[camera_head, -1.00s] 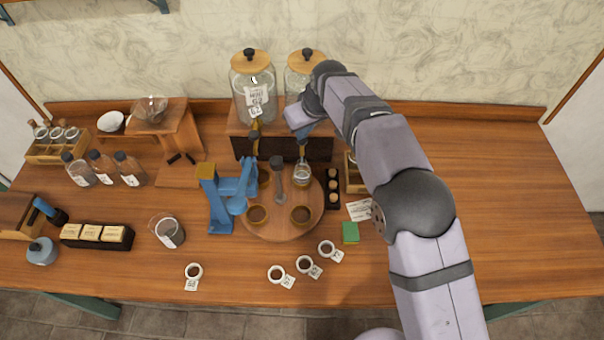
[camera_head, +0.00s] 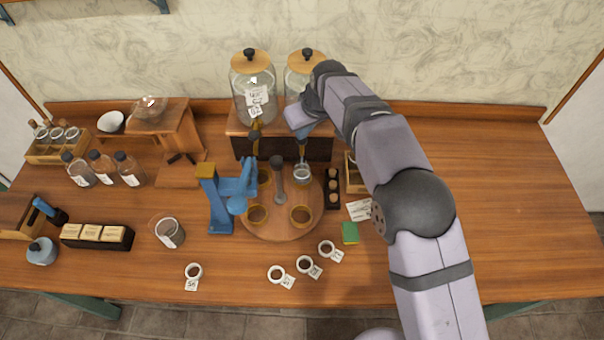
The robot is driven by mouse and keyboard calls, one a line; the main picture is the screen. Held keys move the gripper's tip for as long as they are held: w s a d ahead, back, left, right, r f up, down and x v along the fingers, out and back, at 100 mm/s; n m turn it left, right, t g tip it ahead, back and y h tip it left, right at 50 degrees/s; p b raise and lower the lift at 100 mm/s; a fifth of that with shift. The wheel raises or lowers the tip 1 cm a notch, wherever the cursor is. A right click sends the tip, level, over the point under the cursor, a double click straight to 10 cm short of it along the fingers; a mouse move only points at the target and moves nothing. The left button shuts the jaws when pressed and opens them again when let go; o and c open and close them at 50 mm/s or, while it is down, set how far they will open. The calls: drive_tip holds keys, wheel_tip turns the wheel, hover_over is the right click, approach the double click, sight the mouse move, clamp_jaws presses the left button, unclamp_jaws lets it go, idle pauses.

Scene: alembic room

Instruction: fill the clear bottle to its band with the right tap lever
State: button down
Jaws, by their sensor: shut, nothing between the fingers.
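Two glass jars with wooden lids stand on a raised wooden stand, the left jar (camera_head: 253,98) and the right jar (camera_head: 300,80). My gripper (camera_head: 303,134) points down in front of the right jar, at its tap. It is shut and empty. The right tap's lever is hidden behind or under my gripper, and I cannot tell whether they touch. A small clear bottle (camera_head: 302,174) stands below my gripper on the round wooden turntable (camera_head: 282,232). Its band and liquid level are too small to read.
The turntable has a grey centre post (camera_head: 279,168) and several ringed holes. A blue lever stand (camera_head: 217,200) is at its left. A green sponge (camera_head: 350,232) and several white tagged rings (camera_head: 304,264) lie in front. The table's right side is clear beyond my arm.

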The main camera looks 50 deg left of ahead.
drive_tip(key=shift+r, duration=0.1)
idle(0.3)
drive_tip(key=shift+r+p, duration=0.35)
drive_tip(key=shift+p, duration=0.1)
idle(2.6)
wheel_tip(320, 180, up, 7)
drive_tip(key=p, duration=0.6)
idle(0.5)
